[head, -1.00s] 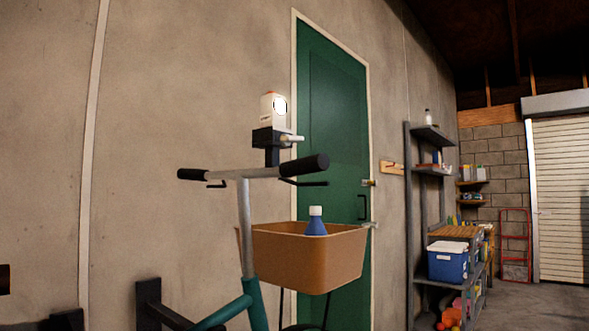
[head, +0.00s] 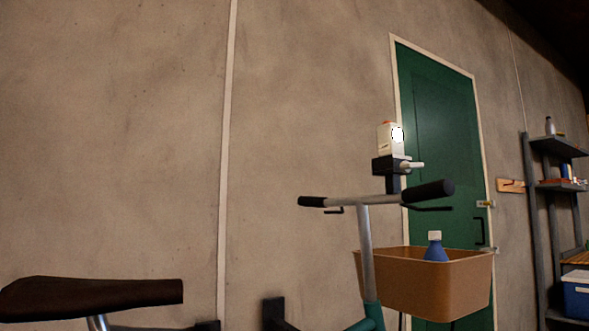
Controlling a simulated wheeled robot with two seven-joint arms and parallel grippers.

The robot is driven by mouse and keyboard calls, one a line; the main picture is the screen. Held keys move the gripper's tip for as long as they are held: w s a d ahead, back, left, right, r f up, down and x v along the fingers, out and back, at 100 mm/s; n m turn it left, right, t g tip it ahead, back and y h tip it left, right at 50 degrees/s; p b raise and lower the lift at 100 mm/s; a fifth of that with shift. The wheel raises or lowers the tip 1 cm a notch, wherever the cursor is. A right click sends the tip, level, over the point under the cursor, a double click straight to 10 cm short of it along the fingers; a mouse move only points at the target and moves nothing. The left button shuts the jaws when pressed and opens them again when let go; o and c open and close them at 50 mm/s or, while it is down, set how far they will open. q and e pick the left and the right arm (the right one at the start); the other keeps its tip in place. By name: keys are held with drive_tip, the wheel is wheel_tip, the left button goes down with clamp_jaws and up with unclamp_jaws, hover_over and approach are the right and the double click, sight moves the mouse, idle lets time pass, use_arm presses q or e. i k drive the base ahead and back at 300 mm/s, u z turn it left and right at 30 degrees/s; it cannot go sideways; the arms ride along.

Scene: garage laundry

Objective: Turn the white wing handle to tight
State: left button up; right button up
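The white wing handle (head: 411,165) is small and sticks out to the right from a black clamp block (head: 390,166). The clamp stands above the handlebar (head: 365,199) of a bicycle and carries a white lamp (head: 390,139) with a bright face. From this distance I cannot tell how tight the handle is. Neither of my grippers is in the head view.
A tan basket (head: 424,283) with a blue bottle (head: 435,248) hangs at the bike's front. A dark brown saddle (head: 92,295) is at lower left. Behind are a concrete wall, a green door (head: 440,140) and a grey shelf (head: 560,190) at right.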

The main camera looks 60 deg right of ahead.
sight(406, 167)
drive_tip(key=u, duration=0.25)
drive_tip(key=k, duration=1.3)
drive_tip(key=z, duration=1.2)
drive_tip(key=i, duration=0.15)
drive_tip(key=z, duration=0.35)
